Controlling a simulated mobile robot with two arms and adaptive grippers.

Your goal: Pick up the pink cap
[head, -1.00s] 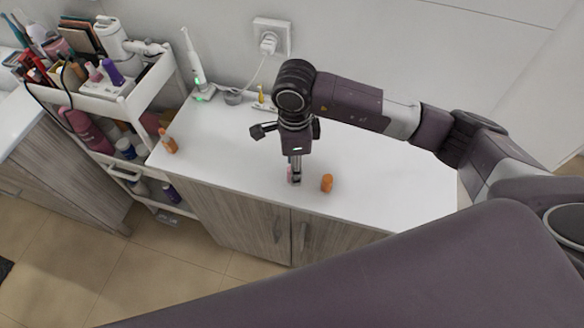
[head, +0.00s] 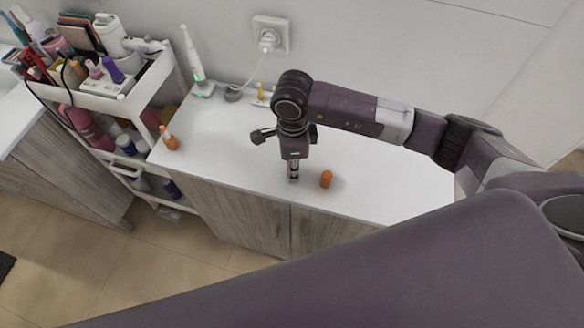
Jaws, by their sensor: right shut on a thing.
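My right gripper (head: 293,176) points down over the front part of the white countertop. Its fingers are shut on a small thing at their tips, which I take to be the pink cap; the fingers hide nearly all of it. I cannot tell whether it still touches the countertop. An orange cap-like piece (head: 326,179) stands just right of the fingers, apart from them. My left gripper is not in view.
An orange bottle (head: 168,138) stands at the countertop's left edge. An electric toothbrush (head: 193,62) and small yellow items (head: 261,92) stand at the back. A loaded white cart (head: 150,85) is on the left. The countertop (head: 225,150) left of the gripper is clear.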

